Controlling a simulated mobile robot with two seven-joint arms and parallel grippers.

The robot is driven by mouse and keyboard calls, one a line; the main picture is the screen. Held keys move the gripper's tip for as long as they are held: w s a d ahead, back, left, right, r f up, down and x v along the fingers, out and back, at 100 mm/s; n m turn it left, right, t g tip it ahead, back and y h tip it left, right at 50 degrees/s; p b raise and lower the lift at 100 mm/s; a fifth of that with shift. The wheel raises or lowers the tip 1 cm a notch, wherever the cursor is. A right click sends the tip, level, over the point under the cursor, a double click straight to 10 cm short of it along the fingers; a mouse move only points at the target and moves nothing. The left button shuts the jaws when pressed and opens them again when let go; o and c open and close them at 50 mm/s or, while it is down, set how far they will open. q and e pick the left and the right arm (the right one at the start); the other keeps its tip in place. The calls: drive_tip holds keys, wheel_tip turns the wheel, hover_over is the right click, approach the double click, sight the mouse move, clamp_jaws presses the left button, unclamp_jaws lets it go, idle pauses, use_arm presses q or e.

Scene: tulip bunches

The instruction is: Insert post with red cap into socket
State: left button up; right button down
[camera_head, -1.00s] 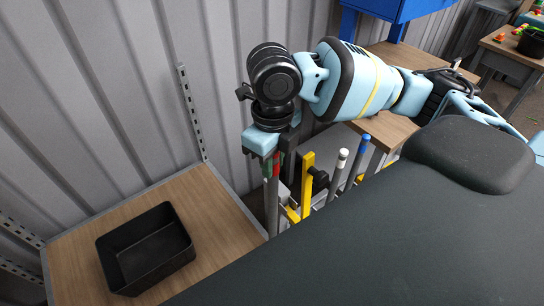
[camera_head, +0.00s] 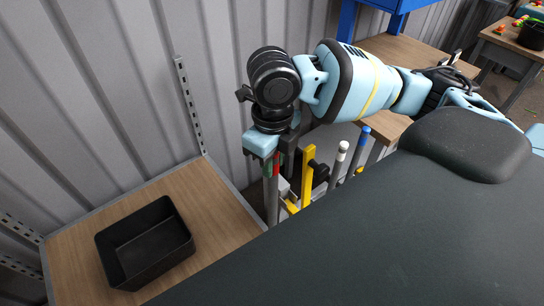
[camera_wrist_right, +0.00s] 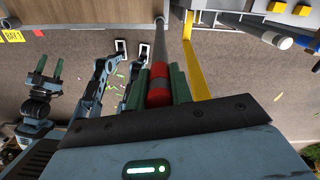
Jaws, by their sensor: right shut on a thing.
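My right gripper (camera_head: 277,155) is shut on the post with the red cap (camera_head: 276,166), at its red-banded top end. The post's grey shaft hangs upright below the fingers in the head view. In the right wrist view the red band (camera_wrist_right: 159,85) sits between the green finger pads (camera_wrist_right: 160,78), and the shaft runs away from them. A yellow upright (camera_head: 308,178) stands just right of the held post. The socket and the post's lower end are hidden or cannot be made out. My left gripper (camera_wrist_right: 49,68) shows small in the right wrist view, its green fingers apart and empty.
A white-capped post (camera_head: 341,160) and a blue-capped post (camera_head: 363,137) stand right of the yellow upright. A black bin (camera_head: 145,243) sits on a wooden table (camera_head: 205,195) at left. A corrugated wall (camera_head: 130,90) rises close behind my gripper.

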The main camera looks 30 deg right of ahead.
use_arm(q)
drive_tip(key=shift+s+a+f, duration=0.15)
drive_tip(key=shift+s+f, duration=0.1)
drive_tip(key=shift+f, duration=0.05)
use_arm(e)
drive_tip(key=shift+f, duration=0.7)
drive_tip(key=c, duration=1.2)
unclamp_jaws()
drive_tip(key=shift+o, duration=0.2)
drive_tip(key=shift+f, duration=0.1)
use_arm(q)
drive_tip(key=shift+w+r, duration=0.1)
drive_tip(key=shift+w+r+t+p, duration=0.4)
drive_tip(key=shift+w+r+p, duration=0.3)
drive_tip(key=shift+w+r, duration=0.65)
use_arm(e)
drive_tip(key=shift+r, duration=2.55)
use_arm(q)
drive_tip(key=shift+s+r, duration=0.1)
